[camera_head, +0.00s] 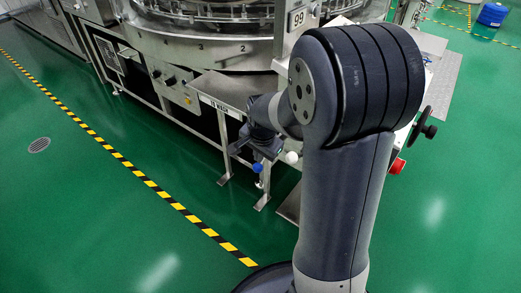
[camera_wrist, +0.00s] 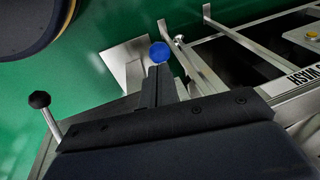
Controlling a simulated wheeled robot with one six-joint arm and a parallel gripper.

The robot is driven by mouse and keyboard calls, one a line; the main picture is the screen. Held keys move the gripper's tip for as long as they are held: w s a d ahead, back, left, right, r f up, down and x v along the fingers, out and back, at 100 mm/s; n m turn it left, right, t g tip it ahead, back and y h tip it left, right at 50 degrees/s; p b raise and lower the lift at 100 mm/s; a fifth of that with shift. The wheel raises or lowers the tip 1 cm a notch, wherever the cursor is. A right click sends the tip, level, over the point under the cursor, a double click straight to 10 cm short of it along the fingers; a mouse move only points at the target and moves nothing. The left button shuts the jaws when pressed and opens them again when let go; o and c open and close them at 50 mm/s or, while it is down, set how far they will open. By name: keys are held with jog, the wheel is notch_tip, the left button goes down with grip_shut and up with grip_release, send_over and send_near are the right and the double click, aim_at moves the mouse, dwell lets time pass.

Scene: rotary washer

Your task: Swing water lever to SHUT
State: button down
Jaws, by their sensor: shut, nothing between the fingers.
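A lever with a blue ball knob (camera_head: 257,168) stands out below the machine's front in the head view; I take it for the water lever. In the wrist view the blue knob (camera_wrist: 160,52) shows just beyond my fingertips, with its rod mostly hidden. My gripper (camera_wrist: 158,70) is shut and empty, its fingers side by side. I cannot tell whether they touch the knob. In the head view my gripper (camera_head: 250,148) is small and dark beside the knob, partly hidden by my arm. No SHUT marking is readable.
A white ball knob (camera_head: 291,157) is right of the blue one. A black ball knob on a metal rod (camera_wrist: 39,99) is at left in the wrist view. The washer (camera_head: 215,45) and its steel frame stand close behind. Green floor (camera_head: 120,225) is clear at left.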

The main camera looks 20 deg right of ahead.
aim_at(258, 165)
jog(key=shift+b+x, duration=0.55)
jog(key=shift+x, duration=1.3)
